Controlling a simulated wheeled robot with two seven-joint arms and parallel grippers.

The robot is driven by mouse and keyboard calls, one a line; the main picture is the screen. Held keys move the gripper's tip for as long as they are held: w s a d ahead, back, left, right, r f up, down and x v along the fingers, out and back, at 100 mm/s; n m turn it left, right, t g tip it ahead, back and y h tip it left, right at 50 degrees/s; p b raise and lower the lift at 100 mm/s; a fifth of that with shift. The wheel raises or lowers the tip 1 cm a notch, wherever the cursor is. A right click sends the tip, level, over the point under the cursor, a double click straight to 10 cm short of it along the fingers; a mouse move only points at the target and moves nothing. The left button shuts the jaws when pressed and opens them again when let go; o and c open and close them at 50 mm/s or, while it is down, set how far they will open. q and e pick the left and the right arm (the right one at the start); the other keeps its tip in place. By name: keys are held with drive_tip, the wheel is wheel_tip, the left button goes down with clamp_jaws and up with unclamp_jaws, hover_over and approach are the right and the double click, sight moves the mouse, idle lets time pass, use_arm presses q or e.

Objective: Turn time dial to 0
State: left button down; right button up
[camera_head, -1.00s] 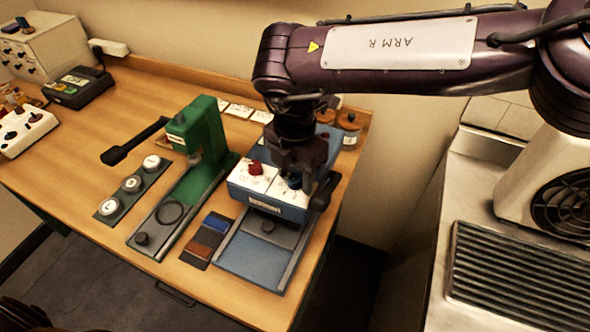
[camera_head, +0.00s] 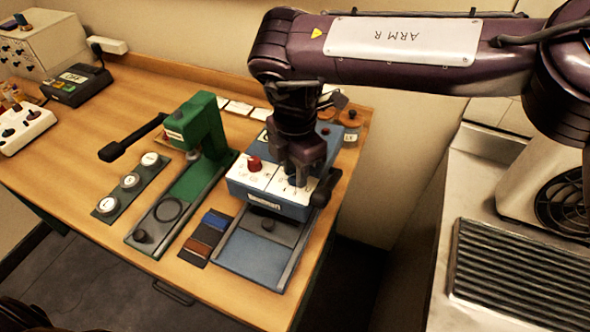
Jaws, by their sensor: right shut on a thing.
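A blue machine (camera_head: 262,204) with a white top panel stands at the right of the wooden table. A red dial (camera_head: 254,163) sits on the left part of the panel. A dark blue dial (camera_head: 294,181) sits on the right part, directly under my right gripper. My right gripper (camera_head: 297,178) points down from above, its fingers closed around the dark blue dial. The fingers cover part of that dial and its markings, and I cannot read its setting. My left gripper is not in view.
A green press (camera_head: 197,150) with a black lever stands left of the machine. A strip with round gauges (camera_head: 130,181) lies further left. Jars (camera_head: 350,121) stand behind my right gripper. A metal grille (camera_head: 520,270) is at the far right.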

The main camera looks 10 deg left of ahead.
drive_tip(key=shift+f+m+b, duration=0.1)
drive_tip(key=shift+m+b, duration=0.25)
drive_tip(key=shift+m, duration=1.45)
drive_tip(key=shift+r+m, duration=0.2)
drive_tip(key=shift+m, duration=0.6)
drive_tip(key=shift+w+m+p, duration=0.1)
drive_tip(key=shift+m+p, duration=0.4)
drive_tip(key=shift+m, duration=0.6)
drive_tip(key=o, duration=1)
